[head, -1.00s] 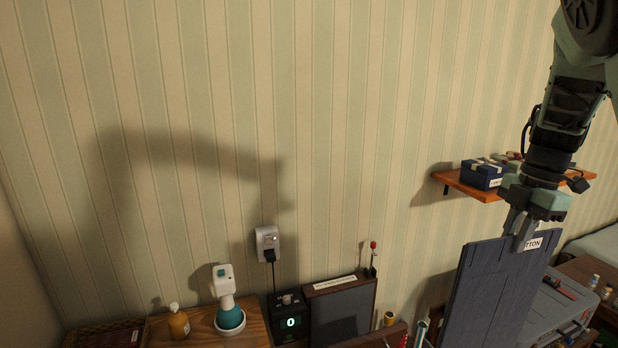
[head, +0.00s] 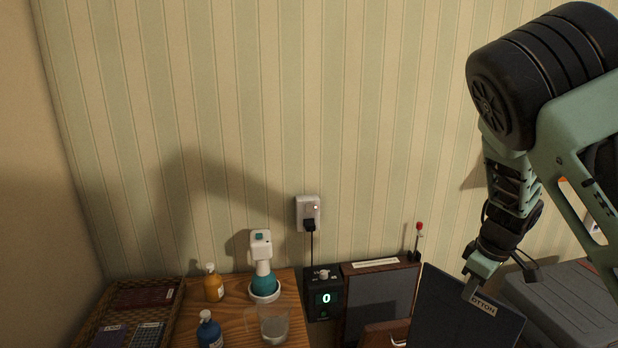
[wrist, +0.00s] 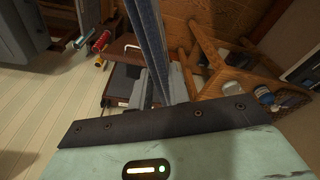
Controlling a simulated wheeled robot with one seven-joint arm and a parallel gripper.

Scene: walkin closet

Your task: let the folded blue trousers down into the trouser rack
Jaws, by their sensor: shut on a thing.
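The folded blue trousers (head: 450,318) hang as a flat dark panel with a white label at their top edge. My gripper (head: 472,288) is shut on that top edge. The wrist view also shows the trousers (wrist: 148,35), seen edge-on as a narrow strip between my gripper's fingers (wrist: 160,88). A dark wooden-framed unit (head: 380,268) with a grey panel and a label strip, apparently the trouser rack, stands just left of the trousers. Its lower part is cut off by the picture edge in the head view. I cannot tell whether the trousers touch it.
A black box (head: 324,298) showing "0" and a red-tipped lever (head: 418,240) flank the unit. Left is a wooden table (head: 240,320) with bottles (head: 214,284), a teal-and-white device (head: 264,280), a glass and a wicker tray (head: 172,306). A grey case (head: 565,300) lies right.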

